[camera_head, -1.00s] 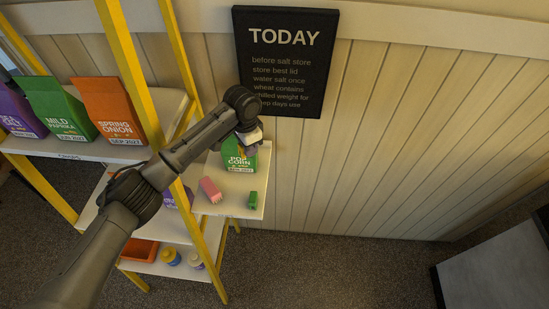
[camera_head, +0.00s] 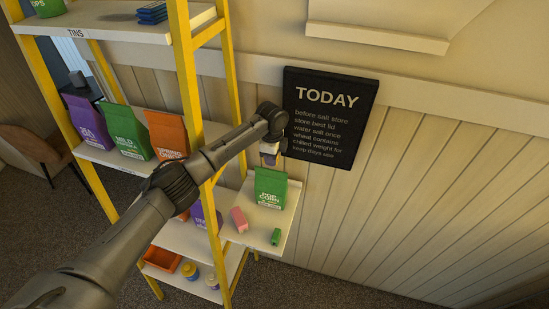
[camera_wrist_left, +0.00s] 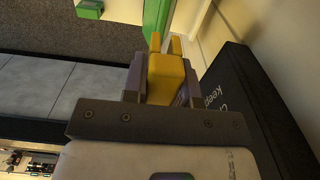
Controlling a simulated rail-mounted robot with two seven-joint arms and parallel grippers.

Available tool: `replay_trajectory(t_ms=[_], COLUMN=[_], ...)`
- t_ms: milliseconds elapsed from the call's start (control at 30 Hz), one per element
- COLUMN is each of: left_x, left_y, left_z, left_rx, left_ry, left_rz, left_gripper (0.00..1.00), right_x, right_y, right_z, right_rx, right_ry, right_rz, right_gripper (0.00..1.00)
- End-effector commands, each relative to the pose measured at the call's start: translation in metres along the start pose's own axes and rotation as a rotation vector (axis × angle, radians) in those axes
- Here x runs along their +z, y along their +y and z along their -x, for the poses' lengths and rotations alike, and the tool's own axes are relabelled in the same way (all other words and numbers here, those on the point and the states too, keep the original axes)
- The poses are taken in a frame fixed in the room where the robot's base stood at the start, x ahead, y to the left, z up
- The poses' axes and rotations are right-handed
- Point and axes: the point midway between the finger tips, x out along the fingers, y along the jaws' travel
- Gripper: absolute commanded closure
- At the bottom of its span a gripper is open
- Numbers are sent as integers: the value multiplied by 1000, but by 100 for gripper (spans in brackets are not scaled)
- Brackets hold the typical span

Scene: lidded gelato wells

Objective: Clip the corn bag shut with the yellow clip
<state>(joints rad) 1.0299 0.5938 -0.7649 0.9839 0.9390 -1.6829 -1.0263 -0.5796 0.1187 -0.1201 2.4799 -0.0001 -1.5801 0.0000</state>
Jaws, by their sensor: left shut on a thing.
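The green corn bag (camera_head: 270,188) stands upright on a pale side shelf. It shows in part in the left wrist view (camera_wrist_left: 157,18). My left gripper (camera_head: 269,159) is just above the bag's top in the head view. In the left wrist view my left gripper (camera_wrist_left: 160,75) is shut on the yellow clip (camera_wrist_left: 166,76). The clip's two prongs point away from the gripper, toward the bag's side of the picture. I see a gap between the gripper and the bag in the head view. My right gripper is not in view.
A yellow-framed rack (camera_head: 188,80) with bags stands left. A black TODAY board (camera_head: 330,118) hangs on the wall close behind my gripper. The right side is open.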

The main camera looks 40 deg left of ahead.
Motion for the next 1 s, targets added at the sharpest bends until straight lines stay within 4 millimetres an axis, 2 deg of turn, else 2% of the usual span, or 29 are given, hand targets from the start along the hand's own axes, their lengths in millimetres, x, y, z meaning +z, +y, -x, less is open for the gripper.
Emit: replay_trajectory(t_ms=[267, 467, 1000], left_x=[-1, -1, -1], left_y=[0, 0, 0], left_z=[1, 3, -47], left_rx=[0, 1, 1], left_ry=[0, 1, 1], left_rz=[0, -1, 0], left_gripper=[96, 96, 96], right_x=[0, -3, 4], right_y=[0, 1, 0], right_z=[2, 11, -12], right_rx=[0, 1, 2], right_ry=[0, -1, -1], right_rz=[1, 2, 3], right_gripper=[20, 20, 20])
